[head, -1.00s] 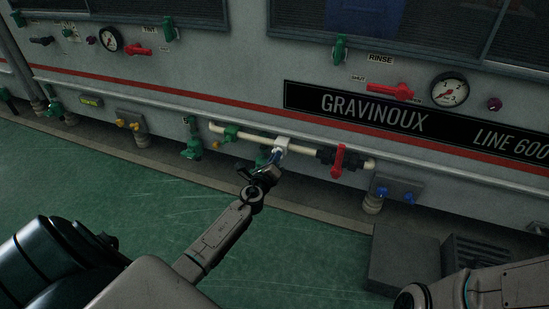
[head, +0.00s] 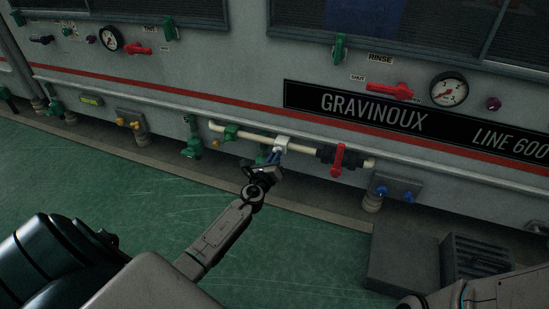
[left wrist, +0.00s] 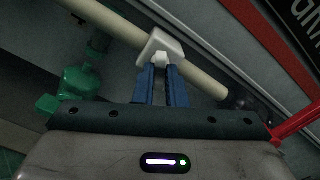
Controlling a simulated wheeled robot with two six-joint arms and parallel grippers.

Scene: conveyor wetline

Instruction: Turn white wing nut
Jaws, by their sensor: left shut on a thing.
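The white wing nut (left wrist: 161,57) sits at the underside of a white block-shaped fitting (left wrist: 162,43) on a cream pipe in the left wrist view. The fitting also shows in the head view (head: 281,142). My left gripper (head: 274,155) reaches up to it from the front. In the left wrist view its two blue fingers (left wrist: 162,74) are shut on the wing nut, with their tips just below the fitting. The fingers hide part of the nut. My right gripper is not in view; only a part of my right arm shows at the lower right of the head view.
The cream pipe (head: 303,148) carries a green valve (head: 231,132) on the left and a red lever (head: 338,161) on the right. Blue knobs (head: 382,191) stand further right. A grey box (head: 402,258) stands on the floor. The green floor at left is clear.

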